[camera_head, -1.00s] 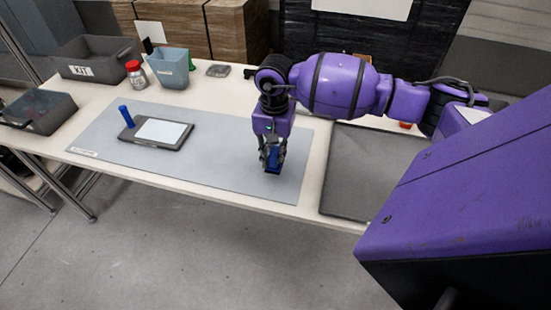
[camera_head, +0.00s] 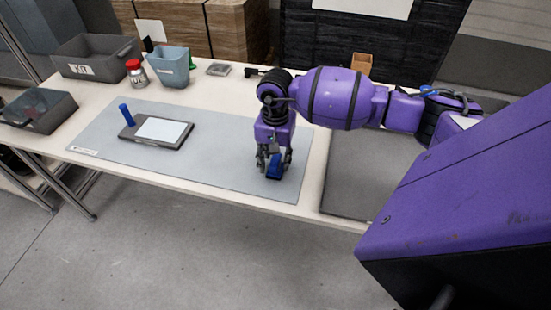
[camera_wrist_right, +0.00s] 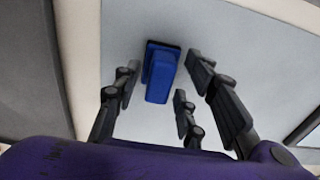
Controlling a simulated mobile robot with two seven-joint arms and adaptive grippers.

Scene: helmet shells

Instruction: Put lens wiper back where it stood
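The lens wiper appears to be the blue block-like piece with a dark base (camera_head: 274,170), standing on the grey-blue mat (camera_head: 220,165) near its front right part. It also shows in the right wrist view (camera_wrist_right: 160,80). My right gripper (camera_head: 274,162) is over it, pointing down. In the right wrist view its fingers (camera_wrist_right: 163,86) are spread, with visible gaps on both sides of the blue piece. My left gripper is in neither view.
A dark board with a white panel (camera_head: 160,130) lies on the mat, a blue upright handle (camera_head: 126,115) at its left. A grey KIT bin (camera_head: 98,60), a red-lidded jar (camera_head: 137,74) and a blue-grey cup (camera_head: 169,68) stand behind. A dark tray (camera_head: 360,175) lies right.

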